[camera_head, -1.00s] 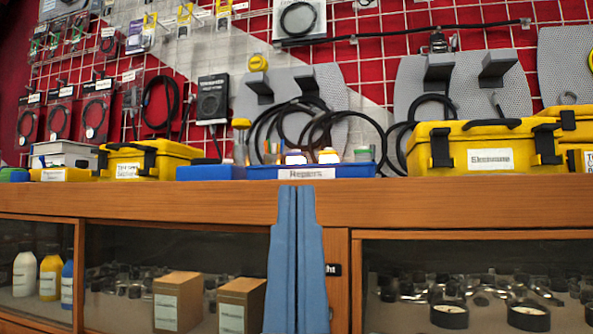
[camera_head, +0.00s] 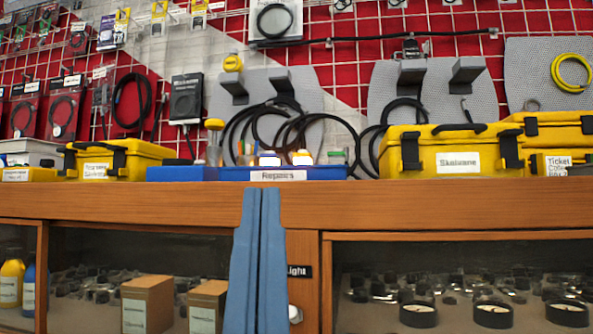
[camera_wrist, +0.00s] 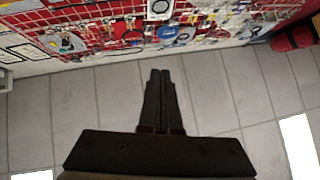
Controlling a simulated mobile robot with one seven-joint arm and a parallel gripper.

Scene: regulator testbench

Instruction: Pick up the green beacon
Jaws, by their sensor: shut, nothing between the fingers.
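Yellow cases (camera_head: 455,152) and (camera_head: 118,159) flank the tray on the wooden counter (camera_head: 420,203). Cables and tools hang on the red pegboard wall. The tiled floor (camera_wrist: 225,85) around the gripper looks clear.

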